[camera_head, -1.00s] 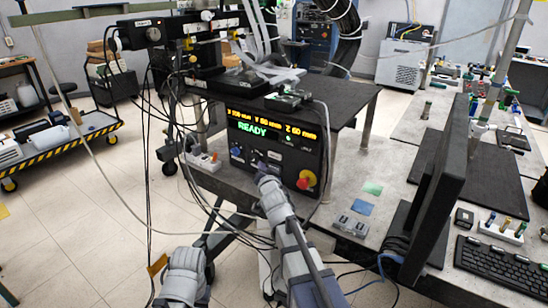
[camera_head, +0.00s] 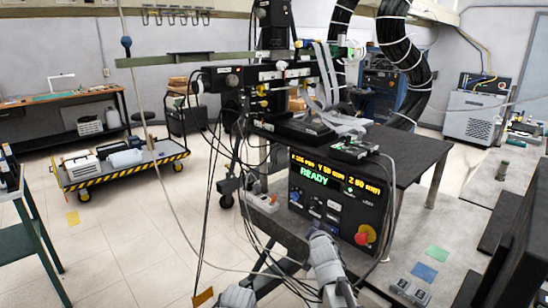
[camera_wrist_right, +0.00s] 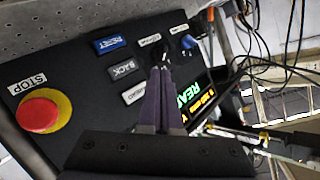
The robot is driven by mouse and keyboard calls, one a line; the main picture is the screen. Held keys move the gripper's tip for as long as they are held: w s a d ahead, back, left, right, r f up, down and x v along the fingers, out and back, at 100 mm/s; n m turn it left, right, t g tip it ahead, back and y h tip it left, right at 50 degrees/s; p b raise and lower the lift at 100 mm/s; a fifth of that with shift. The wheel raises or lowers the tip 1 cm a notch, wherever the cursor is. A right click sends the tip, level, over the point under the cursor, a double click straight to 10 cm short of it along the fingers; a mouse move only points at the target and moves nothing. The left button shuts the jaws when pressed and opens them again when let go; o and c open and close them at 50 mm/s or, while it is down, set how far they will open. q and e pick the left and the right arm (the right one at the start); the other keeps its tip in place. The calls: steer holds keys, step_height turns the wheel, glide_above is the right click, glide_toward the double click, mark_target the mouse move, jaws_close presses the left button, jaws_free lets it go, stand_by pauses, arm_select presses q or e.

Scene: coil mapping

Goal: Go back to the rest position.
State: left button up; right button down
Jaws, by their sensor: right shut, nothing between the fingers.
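My right gripper (camera_head: 320,238) is in front of the lower part of the black control panel (camera_head: 336,232). In the right wrist view its two dark fingers (camera_wrist_right: 158,76) are shut with nothing between them. Their tips point at the panel's buttons; whether they touch I cannot tell. The panel display (camera_head: 330,175) reads READY in green under a yellow line of X, Y and Z values. A red stop button (camera_wrist_right: 38,113) on a yellow ring sits on the panel. A grey part of my left arm shows at the bottom edge of the head view; its gripper is not visible.
The panel hangs under a dark table (camera_head: 415,155) carrying the coil apparatus (camera_head: 285,90). Loose cables (camera_head: 212,200) hang left of it. A yellow-edged cart (camera_head: 120,172) stands farther left. A dark monitor (camera_head: 515,255) is at right. Open floor lies left.

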steer(key=s+a+f+n+g+p, duration=0.2)
steer(key=s+a+n+g, duration=0.2)
steer(key=s, duration=0.7)
steer(key=s+a+f+n+g+p, duration=0.2)
steer(key=s+a+n+g+p, duration=0.1)
steer(key=s, duration=0.8)
steer(key=s+a+f+n+g+p, duration=0.2)
steer(key=s+a+n+g+p, duration=0.1)
steer(key=s+a+g, duration=0.4)
steer(key=s+n, duration=0.1)
steer(key=s, duration=0.2)
steer(key=shift+s+a+f+n+g+y, duration=0.2)
steer(key=shift+s+f+n+g+y, duration=0.1)
steer(key=shift+s+n+g+y, duration=0.1)
